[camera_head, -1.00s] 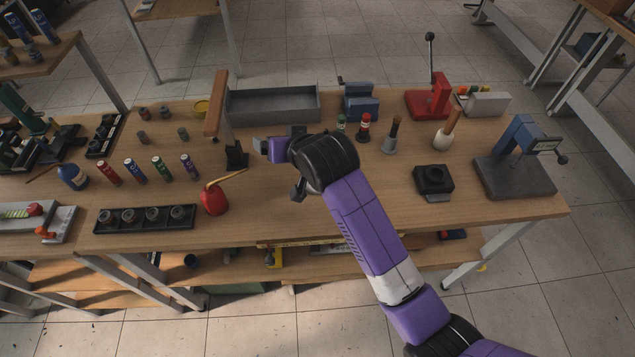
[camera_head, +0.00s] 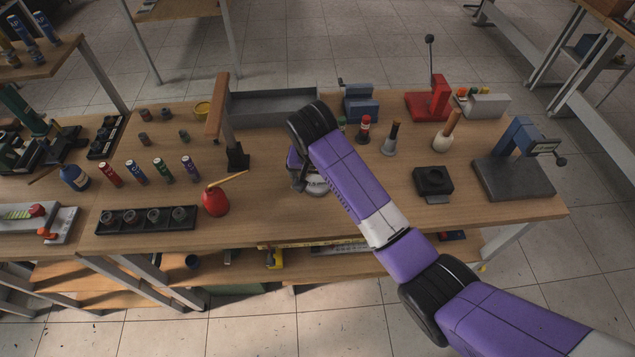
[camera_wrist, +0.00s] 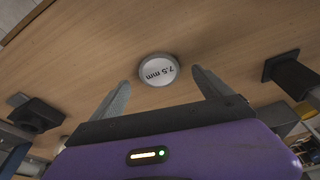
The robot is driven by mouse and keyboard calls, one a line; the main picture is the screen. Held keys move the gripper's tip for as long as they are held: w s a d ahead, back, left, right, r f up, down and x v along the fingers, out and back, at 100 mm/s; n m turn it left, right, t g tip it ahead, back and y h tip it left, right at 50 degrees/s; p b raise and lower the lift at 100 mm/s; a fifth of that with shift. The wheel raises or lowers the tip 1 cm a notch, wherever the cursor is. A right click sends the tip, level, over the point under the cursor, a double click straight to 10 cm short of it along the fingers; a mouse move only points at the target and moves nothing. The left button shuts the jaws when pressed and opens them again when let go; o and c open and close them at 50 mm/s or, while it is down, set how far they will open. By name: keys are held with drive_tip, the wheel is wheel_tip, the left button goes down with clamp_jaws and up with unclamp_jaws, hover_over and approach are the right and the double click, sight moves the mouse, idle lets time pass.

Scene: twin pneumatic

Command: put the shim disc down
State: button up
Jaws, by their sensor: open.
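The shim disc (camera_wrist: 158,70) is a round pale plate with a grey rim, marked "7.5 mm". In the wrist view it lies on the bare wooden table (camera_wrist: 215,45), face to the camera. My gripper (camera_wrist: 160,78) is open, with one finger to each side of the disc. A gap shows between each finger and the disc, and the gripper holds nothing.
A dark post with a wooden crossbar (camera_head: 236,158) stands left of my gripper, near a red oil can (camera_head: 215,201). Stamps (camera_head: 390,140) and a black square block (camera_head: 433,181) are to the right. A grey tray (camera_head: 272,107) lies behind. The table's front middle is clear.

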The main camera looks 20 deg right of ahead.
sight(317, 186)
drive_tip(key=shift+x, duration=1.4)
drive_tip(key=shift+d, duration=0.1)
drive_tip(key=shift+c, duration=0.4)
drive_tip(key=c, duration=1.6)
drive_tip(key=shift+o, duration=0.2)
drive_tip(key=shift+r, duration=0.1)
drive_tip(key=shift+r, duration=0.1)
wheel_tip(317, 186, up, 20)
drive_tip(key=p, duration=0.4)
drive_tip(key=shift+p, duration=0.35)
drive_tip(key=shift+s, duration=0.1)
